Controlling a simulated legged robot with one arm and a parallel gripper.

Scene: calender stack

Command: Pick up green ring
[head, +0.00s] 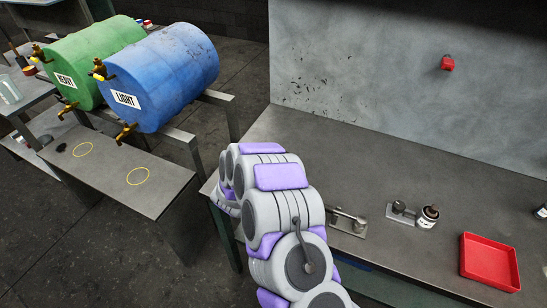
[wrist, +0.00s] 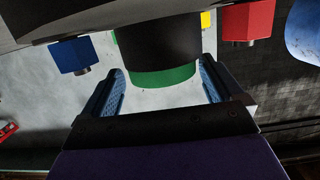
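The green ring (wrist: 163,76) shows in the wrist view as a green band around the end of a thick black cylinder (wrist: 158,40). My gripper (wrist: 163,66) is open, with one blue-padded finger on each side of the cylinder's green end. Narrow gaps seem to show between the fingers and the ring; I cannot tell how far apart they are in depth. The upper part of the cylinder is cut off by the frame. In the head view my arm hides my gripper, and I cannot make out the ring there.
In the wrist view a blue block (wrist: 74,55) is at the left and a red block (wrist: 247,22) at the right. The head view shows a grey bench (head: 350,160) with a red tray (head: 489,262), and a blue drum (head: 170,75) beside a green drum (head: 85,55).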

